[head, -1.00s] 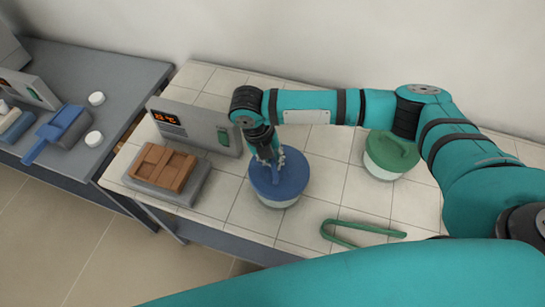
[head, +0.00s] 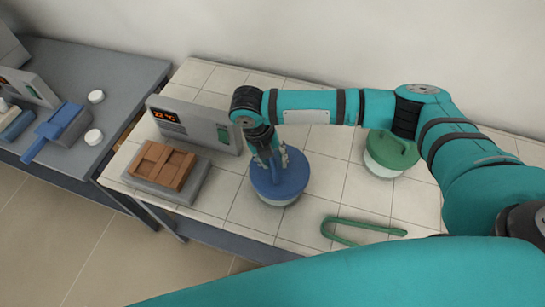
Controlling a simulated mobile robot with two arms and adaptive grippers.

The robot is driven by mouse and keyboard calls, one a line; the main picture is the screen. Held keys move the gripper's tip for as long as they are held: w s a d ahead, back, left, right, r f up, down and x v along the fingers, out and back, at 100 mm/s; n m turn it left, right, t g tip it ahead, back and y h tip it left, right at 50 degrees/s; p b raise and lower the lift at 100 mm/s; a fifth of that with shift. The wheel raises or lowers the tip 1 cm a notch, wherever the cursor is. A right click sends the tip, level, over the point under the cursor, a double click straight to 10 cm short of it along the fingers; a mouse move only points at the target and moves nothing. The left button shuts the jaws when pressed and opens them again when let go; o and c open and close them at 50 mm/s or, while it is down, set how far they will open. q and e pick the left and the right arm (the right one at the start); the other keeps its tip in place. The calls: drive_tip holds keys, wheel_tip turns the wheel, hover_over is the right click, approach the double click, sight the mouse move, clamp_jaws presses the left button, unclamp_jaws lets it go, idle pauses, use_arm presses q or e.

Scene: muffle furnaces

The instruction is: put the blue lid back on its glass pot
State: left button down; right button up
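The blue lid (head: 292,183) sits on its glass pot (head: 279,202) on the tiled bench, and looks level. Only a pale strip of the pot shows below the lid's rim. My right gripper (head: 271,165) points down at the top of the lid, its fingers spread apart on either side of the handle. The gripper partly hides the handle, so small gaps or contact there cannot be made out. My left gripper is not in view.
A green-lidded pot (head: 390,155) stands to the right under my arm. Green tongs (head: 362,228) lie at the front. A furnace panel (head: 200,127) and brown brick block (head: 162,166) are at left. A grey table (head: 120,80) holds a blue-handled object (head: 58,128) and white discs.

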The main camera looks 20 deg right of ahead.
drive_tip(key=v, duration=1.2)
